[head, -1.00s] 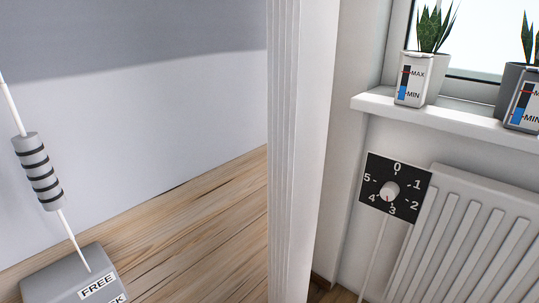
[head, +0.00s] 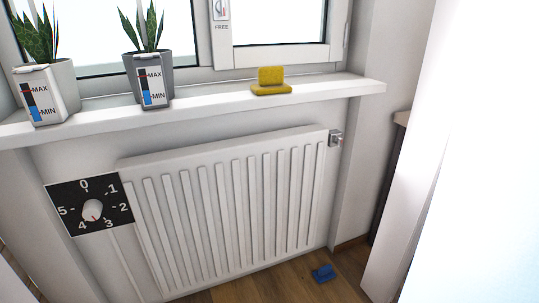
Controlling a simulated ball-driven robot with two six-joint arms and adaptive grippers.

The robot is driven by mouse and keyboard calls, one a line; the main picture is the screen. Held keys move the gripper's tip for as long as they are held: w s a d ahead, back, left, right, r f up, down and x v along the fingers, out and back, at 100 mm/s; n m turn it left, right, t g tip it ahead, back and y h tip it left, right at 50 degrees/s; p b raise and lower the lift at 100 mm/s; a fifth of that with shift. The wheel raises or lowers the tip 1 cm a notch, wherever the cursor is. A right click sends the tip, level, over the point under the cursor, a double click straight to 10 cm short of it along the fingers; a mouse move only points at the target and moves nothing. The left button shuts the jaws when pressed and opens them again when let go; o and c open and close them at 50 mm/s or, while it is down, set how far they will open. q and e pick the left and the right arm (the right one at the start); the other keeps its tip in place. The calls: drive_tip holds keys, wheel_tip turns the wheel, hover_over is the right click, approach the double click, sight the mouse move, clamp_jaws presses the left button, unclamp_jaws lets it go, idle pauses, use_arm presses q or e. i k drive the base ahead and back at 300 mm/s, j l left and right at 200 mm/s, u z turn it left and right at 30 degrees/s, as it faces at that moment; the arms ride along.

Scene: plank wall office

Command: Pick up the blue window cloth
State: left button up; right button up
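The blue window cloth (head: 323,273) lies crumpled on the wooden floor, at the bottom of the head view. Neither of my grippers shows in the head view.
A white radiator (head: 225,210) hangs under the windowsill (head: 200,112). Two potted plants (head: 46,90) (head: 150,75) and a yellow object (head: 270,82) stand on the sill. A black dial plate (head: 90,205) is at left. A large white surface (head: 465,150) fills the right side.

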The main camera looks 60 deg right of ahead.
sight(325, 274)
drive_tip(key=z, duration=2.4)
drive_tip(key=i+l+u, duration=0.1)
drive_tip(key=i+l, duration=0.35)
drive_tip(key=i+l+u, duration=0.15)
drive_tip(key=i+l, duration=0.3)
drive_tip(key=l, duration=0.2)
drive_tip(key=u, duration=1.4)
